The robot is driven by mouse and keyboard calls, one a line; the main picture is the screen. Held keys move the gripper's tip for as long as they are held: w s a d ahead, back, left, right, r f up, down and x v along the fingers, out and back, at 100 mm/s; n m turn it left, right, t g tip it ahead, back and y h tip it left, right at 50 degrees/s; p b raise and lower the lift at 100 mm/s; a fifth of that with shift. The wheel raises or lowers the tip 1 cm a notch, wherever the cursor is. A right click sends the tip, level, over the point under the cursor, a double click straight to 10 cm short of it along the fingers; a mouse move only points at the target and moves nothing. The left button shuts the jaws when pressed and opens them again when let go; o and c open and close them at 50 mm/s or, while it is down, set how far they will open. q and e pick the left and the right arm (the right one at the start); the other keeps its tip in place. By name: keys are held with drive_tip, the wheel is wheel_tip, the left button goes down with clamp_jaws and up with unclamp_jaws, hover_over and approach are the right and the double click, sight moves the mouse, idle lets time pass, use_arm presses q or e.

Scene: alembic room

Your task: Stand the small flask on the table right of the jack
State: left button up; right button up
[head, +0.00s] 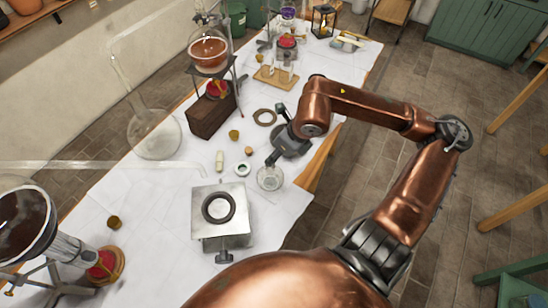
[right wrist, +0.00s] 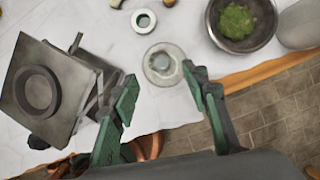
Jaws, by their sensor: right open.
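The jack (head: 232,241) stands on the near part of the white-covered table, with a dark ring (head: 232,207) on its plate. The small clear flask (head: 269,178) stands on the table just right of the jack, apart from it. In the right wrist view the flask (right wrist: 160,68) shows from above as a round glass base with a smaller ring in its middle, and looks upright. My right gripper (head: 273,157) is open beside the flask; in the right wrist view its green-padded fingers (right wrist: 160,82) are spread, with nothing held between them. My left gripper is out of view.
A white ring-shaped piece (head: 242,169) and small stoppers lie behind the jack. A dark bowl of green matter (right wrist: 238,22) sits near the table edge. A large clear flask (head: 154,138) and a round flask of brown liquid (head: 208,52) are farther left.

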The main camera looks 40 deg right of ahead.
drive_tip(key=v, duration=0.3)
drive_tip(key=shift+s+r+p, duration=0.2)
drive_tip(key=shift+r+p, duration=0.1)
